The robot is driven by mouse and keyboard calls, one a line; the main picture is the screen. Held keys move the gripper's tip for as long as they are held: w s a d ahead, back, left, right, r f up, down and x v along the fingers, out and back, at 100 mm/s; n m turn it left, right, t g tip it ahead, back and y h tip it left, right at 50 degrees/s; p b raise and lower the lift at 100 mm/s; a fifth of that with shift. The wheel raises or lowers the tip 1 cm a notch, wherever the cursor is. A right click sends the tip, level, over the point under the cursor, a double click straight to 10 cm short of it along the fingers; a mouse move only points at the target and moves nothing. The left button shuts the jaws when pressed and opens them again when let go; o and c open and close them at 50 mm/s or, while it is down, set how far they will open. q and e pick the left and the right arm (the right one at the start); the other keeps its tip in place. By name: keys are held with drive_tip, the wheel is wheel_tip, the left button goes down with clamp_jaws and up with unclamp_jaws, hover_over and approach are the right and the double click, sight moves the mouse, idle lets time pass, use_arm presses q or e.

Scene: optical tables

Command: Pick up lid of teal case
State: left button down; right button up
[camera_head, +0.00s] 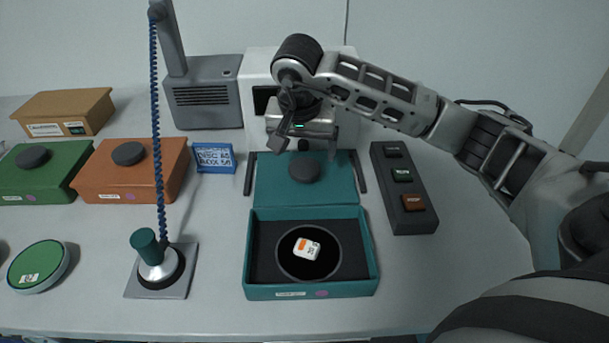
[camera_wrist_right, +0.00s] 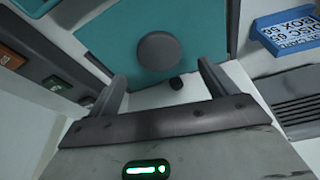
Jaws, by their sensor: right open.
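The teal case (camera_head: 311,291) stands open at the front centre of the table. In its black interior lies a small white-and-orange item (camera_head: 307,248) on a dark disc. The teal lid (camera_head: 273,189) with a round dark knob (camera_head: 304,169) is directly behind the case; whether it lies flat or leans is unclear. My right gripper (camera_head: 306,147) is open and empty behind and above the lid. In the right wrist view, the lid (camera_wrist_right: 110,35) and its knob (camera_wrist_right: 158,49) show beyond the fingers (camera_wrist_right: 162,80), apart from them. My left gripper is not in view.
A white-and-grey machine (camera_head: 258,65) stands behind the lid. A blue label block (camera_head: 213,158) is left of it, a button panel (camera_head: 404,188) right. Orange (camera_head: 112,181) and green (camera_head: 40,183) cases, a corded stand (camera_head: 160,282) and a round green container (camera_head: 38,266) are left.

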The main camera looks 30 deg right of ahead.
sight(305, 166)
drive_tip(key=x, duration=0.4)
drive_tip(key=shift+s+a+f+p, duration=0.1)
drive_tip(key=shift+a+f+p, duration=0.1)
drive_tip(key=shift+f+p, duration=0.2)
drive_tip(key=c, duration=1.2)
drive_tip(key=shift+r, duration=0.1)
